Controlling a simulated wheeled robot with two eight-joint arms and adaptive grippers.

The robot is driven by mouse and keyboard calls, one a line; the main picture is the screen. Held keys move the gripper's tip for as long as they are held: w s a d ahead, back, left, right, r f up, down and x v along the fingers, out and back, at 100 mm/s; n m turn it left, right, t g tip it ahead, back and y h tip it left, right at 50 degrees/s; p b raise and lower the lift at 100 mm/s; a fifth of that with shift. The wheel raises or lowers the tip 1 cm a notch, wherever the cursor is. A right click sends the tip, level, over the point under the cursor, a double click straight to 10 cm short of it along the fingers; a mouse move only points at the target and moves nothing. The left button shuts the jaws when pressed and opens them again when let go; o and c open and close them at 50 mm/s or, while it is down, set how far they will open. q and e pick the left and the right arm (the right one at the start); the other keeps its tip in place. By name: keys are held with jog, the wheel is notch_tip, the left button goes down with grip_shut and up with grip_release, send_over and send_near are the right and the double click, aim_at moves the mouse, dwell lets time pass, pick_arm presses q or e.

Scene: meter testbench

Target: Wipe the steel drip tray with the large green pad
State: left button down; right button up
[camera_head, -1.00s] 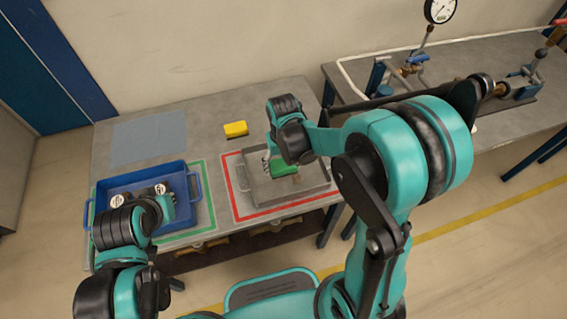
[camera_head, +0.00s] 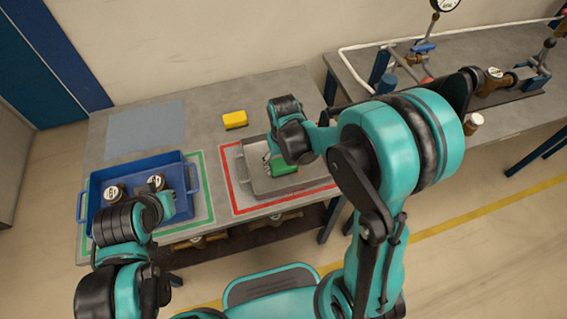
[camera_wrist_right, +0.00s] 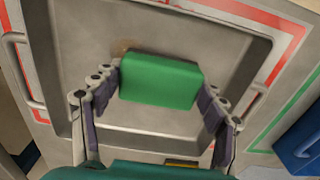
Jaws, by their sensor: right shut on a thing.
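The large green pad (camera_head: 285,170) lies in the steel drip tray (camera_head: 312,184), inside the red outline. In the right wrist view the green pad (camera_wrist_right: 160,80) sits between the two fingers of my right gripper (camera_wrist_right: 160,84), shut on its sides. A faint brown mark (camera_wrist_right: 125,46) shows on the tray floor beside the pad's edge. In the head view my right gripper (camera_head: 272,158) is partly hidden by its own wrist. My left gripper (camera_head: 168,206) is over the front of the blue bin; its fingers are too hidden to judge.
A yellow sponge (camera_head: 235,120) lies behind the tray. The blue bin (camera_head: 98,180) with round gauges stands inside a green outline at left. A blue-grey mat (camera_head: 145,130) lies at the back left. A second bench (camera_head: 400,75) with pipework stands at right.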

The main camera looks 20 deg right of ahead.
jog(key=shift+f+b, duration=0.9)
jog(key=shift+f, duration=0.15)
jog(key=shift+d+r, duration=0.1)
jog(key=shift+d, duration=0.05)
jog(key=shift+d, duration=1.65)
jog(key=shift+b, duration=0.3)
jog(key=shift+s+a+f, duration=0.1)
jog(key=shift+a+f, duration=0.05)
jog(key=shift+a, duration=0.8)
jog(key=shift+a+f, duration=0.1)
jog(key=shift+a, duration=0.8)
jog(key=shift+r, duration=0.45)
notch_tip(320, 180, up, 5)
jog(key=p, duration=0.4)
jog(key=shift+r, duration=0.1)
